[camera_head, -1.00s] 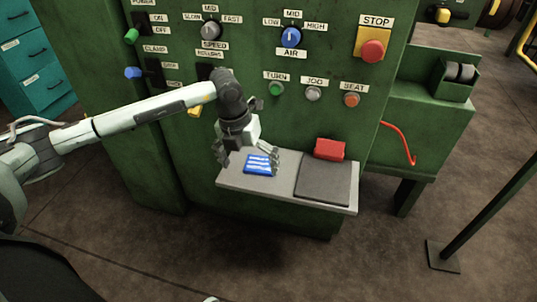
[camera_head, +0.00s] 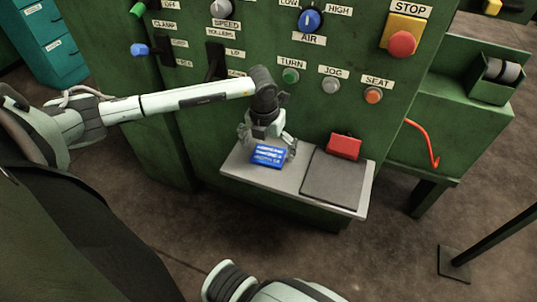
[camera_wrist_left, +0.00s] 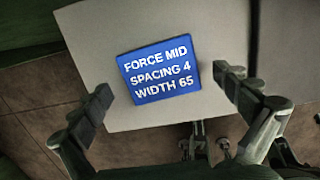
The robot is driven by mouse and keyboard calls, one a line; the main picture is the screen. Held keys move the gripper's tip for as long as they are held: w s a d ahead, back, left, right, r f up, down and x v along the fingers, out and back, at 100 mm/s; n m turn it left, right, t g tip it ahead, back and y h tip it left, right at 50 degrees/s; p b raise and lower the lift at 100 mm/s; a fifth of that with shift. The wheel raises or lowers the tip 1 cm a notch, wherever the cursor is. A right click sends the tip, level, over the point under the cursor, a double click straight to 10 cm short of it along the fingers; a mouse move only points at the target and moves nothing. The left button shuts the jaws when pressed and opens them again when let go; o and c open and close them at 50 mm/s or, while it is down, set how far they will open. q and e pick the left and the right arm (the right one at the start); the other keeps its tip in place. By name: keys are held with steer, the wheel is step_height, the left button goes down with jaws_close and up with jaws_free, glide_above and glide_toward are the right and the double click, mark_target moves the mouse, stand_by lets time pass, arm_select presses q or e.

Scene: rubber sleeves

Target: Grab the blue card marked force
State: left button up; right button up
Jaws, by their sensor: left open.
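The blue card (camera_head: 269,155) lies on the left part of the grey shelf (camera_head: 240,171) on the front of the green machine. In the left wrist view the blue card (camera_wrist_left: 158,71) reads "FORCE MID, SPACING 4, WIDTH 65". My left gripper (camera_head: 268,148) is over the card, pointing down. In the left wrist view its open fingers (camera_wrist_left: 165,101) stand apart on the left and right of the card, with nothing between them touching it. My right gripper is not in view; a pale arm part of mine shows at the bottom of the head view.
A red block (camera_head: 344,145) sits at the shelf's back, behind a dark grey pad (camera_head: 334,176) on the right. The green control panel (camera_head: 270,50) with knobs and buttons rises behind the shelf. A red hose (camera_head: 430,148) hangs at right.

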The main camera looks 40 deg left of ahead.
arm_select(q)
steer(key=shift+f, duration=0.2)
steer(key=c, duration=1.2)
steer(key=shift+o, duration=0.2)
steer(key=shift+r, duration=0.15)
